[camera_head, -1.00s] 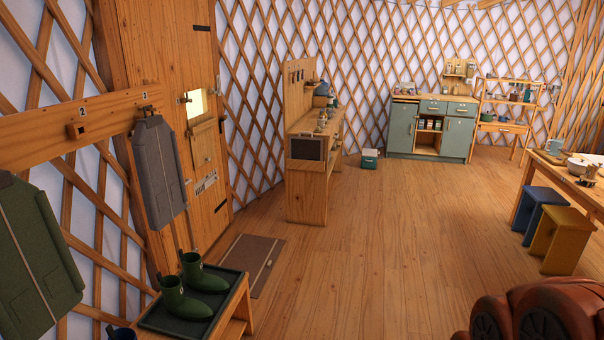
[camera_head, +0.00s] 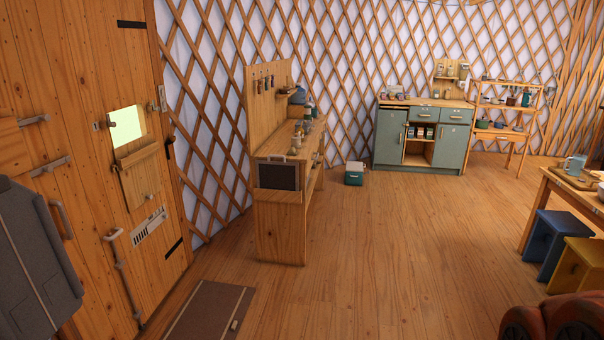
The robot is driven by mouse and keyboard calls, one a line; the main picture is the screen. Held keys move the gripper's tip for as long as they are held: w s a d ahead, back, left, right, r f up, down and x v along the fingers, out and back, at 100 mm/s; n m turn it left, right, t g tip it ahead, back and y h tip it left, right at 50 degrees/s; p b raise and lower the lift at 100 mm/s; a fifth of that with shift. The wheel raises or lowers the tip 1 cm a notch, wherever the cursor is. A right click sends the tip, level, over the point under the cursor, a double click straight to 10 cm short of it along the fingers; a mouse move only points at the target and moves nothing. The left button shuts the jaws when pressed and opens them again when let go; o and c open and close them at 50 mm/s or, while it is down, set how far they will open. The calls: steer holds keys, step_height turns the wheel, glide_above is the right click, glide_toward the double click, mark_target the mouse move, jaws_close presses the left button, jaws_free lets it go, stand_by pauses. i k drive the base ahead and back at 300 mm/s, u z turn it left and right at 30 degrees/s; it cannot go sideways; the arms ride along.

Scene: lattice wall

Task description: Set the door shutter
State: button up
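The wooden door (camera_head: 85,90) stands at the left, close to the camera. It has a small square window opening (camera_head: 126,125) that shows bright. A wooden shutter panel (camera_head: 139,176) with a small round knob sits just below the opening, and the opening is largely uncovered. Small metal fittings sit beside the opening. A pale slatted vent (camera_head: 150,228) is set in the door below the shutter. My gripper is in no view.
A grey garment (camera_head: 35,265) hangs at the lower left in front of the door. A doormat (camera_head: 210,312) lies on the floor. A wooden workbench (camera_head: 280,228) stands right of the door. Blue and yellow stools (camera_head: 548,240) are at the right. The middle floor is clear.

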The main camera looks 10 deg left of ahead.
mark_target(140, 182)
steer(key=u, duration=0.05)
steer(key=i, duration=1.7)
steer(key=u, duration=0.7)
steer(key=i, duration=1.45)
steer(key=u, duration=1.7)
steer(key=i, duration=1.05)
steer(key=u, duration=0.6)
